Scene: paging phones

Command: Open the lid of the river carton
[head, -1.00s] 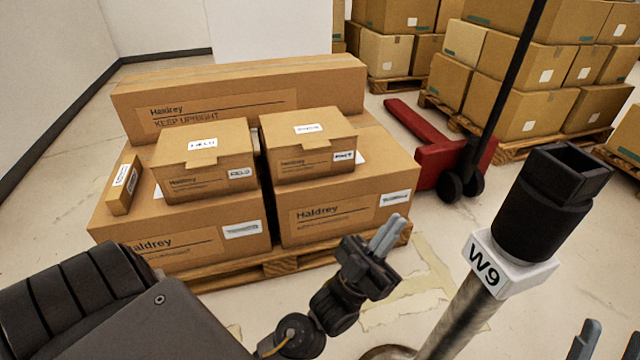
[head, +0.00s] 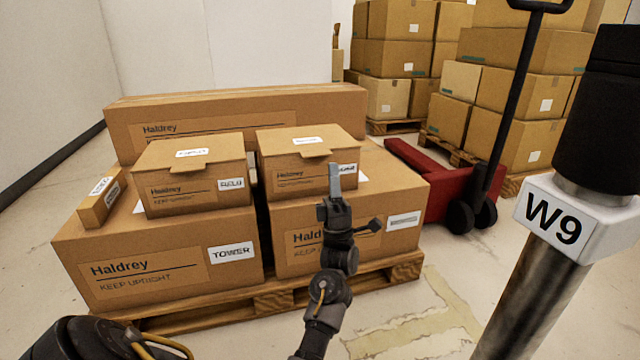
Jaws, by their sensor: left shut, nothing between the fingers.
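No label clearly reads RIVER. The right small carton (head: 291,174) has a closed lid with a front flap; its front label is partly hidden and its top label is too small to read. The left small carton (head: 180,195) is labelled FIELD, its lid also closed. A large carton below it (head: 120,262) reads TOWER. The large carton under the right small one (head: 292,255) has a label I cannot read. My left gripper (head: 334,180) is shut and empty, fingers pointing up, in front of the right small carton's front right part. I cannot tell whether it touches.
A narrow carton (head: 93,212) lies at the left. A long carton (head: 140,110) stands behind. All rest on a wooden pallet (head: 400,275). A red pallet jack (head: 450,185) stands right. A post with sign W9 (head: 545,220) stands close at the right.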

